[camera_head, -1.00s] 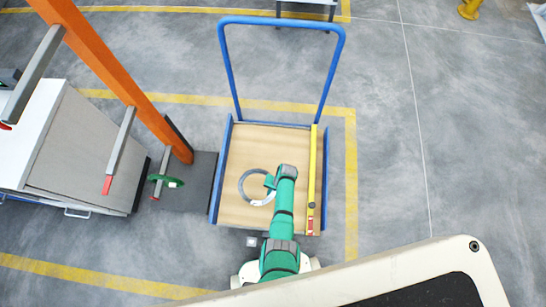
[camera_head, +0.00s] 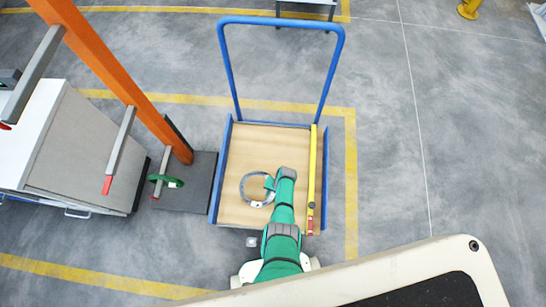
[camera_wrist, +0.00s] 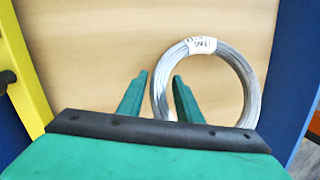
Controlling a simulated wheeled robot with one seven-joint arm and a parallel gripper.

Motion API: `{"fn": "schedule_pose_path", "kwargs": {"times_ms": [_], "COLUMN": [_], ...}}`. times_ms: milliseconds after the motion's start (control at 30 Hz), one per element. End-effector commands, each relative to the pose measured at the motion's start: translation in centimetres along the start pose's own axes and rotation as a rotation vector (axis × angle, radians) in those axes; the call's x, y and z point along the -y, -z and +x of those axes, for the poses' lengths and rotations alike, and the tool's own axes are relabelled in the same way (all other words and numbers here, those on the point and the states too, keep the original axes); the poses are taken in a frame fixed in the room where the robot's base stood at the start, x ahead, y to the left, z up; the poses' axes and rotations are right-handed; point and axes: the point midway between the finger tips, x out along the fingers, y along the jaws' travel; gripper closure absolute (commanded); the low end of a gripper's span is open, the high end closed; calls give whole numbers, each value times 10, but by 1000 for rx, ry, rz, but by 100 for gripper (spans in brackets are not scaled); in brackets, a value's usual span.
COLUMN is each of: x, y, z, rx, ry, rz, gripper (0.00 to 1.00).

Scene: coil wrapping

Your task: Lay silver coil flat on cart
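The silver coil (camera_head: 242,187) is a ring of wire with a white label, seen over the brown deck of the blue cart (camera_head: 235,155). In the wrist view the coil (camera_wrist: 247,75) shows its broad face, label at the top. It looks flat on the deck, though I cannot tell whether it fully touches. My gripper (camera_head: 269,184) is at the coil's right side in the head view. In the wrist view my gripper's fingers (camera_wrist: 160,78) are spread, one outside the ring and one over its opening. The coil's near rim passes between them with gaps visible. Part of that rim is hidden.
A yellow level-like bar (camera_head: 312,175) lies along the cart's right edge. The blue handle (camera_head: 283,20) rises at the far end. An orange post (camera_head: 110,70) with grey arms stands left, a green coil (camera_head: 166,181) hanging on one. A grey-white cabinet (camera_head: 85,150) is further left.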

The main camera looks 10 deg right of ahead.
Motion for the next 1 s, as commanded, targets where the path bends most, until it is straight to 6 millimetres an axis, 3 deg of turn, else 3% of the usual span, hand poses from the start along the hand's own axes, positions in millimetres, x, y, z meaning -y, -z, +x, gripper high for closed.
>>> {"fn": "schedule_pose_path", "kwargs": {"times_ms": [467,667,1000], "x": [-1,-1,0], "y": [-1,0,0], "z": [-3,-19,-65], "rx": [0,-2,-3], "ry": [-1,-1,0], "rz": [0,-1,0], "gripper": [57,57,57]}}
